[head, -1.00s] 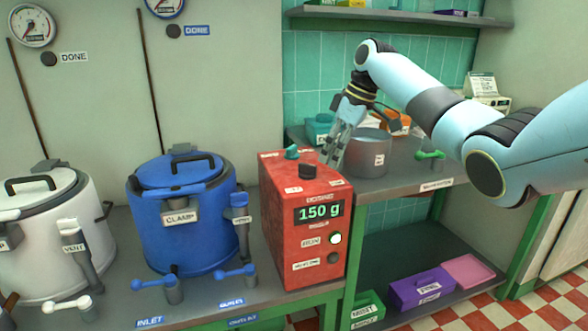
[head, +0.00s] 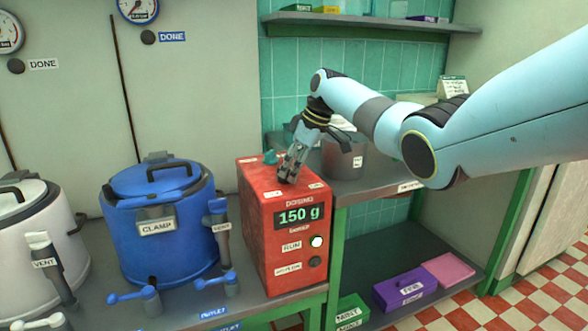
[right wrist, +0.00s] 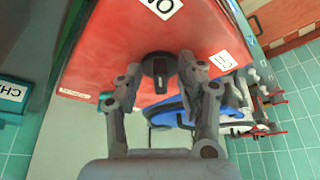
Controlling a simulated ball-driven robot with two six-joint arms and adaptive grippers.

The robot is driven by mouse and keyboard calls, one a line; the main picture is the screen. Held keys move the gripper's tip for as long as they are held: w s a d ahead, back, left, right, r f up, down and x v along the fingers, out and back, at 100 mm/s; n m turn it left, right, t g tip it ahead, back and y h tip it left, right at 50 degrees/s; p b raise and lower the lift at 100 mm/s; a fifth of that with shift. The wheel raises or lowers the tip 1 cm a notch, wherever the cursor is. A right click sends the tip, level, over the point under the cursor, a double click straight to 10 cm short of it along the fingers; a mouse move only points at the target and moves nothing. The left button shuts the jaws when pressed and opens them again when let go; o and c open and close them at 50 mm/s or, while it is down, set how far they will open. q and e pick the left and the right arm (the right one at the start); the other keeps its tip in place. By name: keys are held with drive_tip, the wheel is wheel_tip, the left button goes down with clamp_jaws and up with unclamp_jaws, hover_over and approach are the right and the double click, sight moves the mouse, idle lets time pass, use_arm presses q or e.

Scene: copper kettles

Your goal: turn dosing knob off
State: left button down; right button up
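The red dosing box (head: 255,235) stands on the counter, its display reading 150 g and its RUN lamp (head: 316,241) lit. The black dosing knob (right wrist: 158,75) on its top shows in the right wrist view, near a white label reading ON and another label, partly readable, at the right. My right gripper (right wrist: 160,70) is open, with one fingertip on each side of the knob; I cannot tell whether they touch it. In the head view my right gripper (head: 289,175) points down at the box top and mostly hides the knob. My left gripper is not in view.
A blue kettle (head: 160,240) stands left of the box, and a white kettle (head: 38,235) is farther left. A metal pot (head: 338,160) is behind my right gripper.

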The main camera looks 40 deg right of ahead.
clamp_jaws()
idle(0.3)
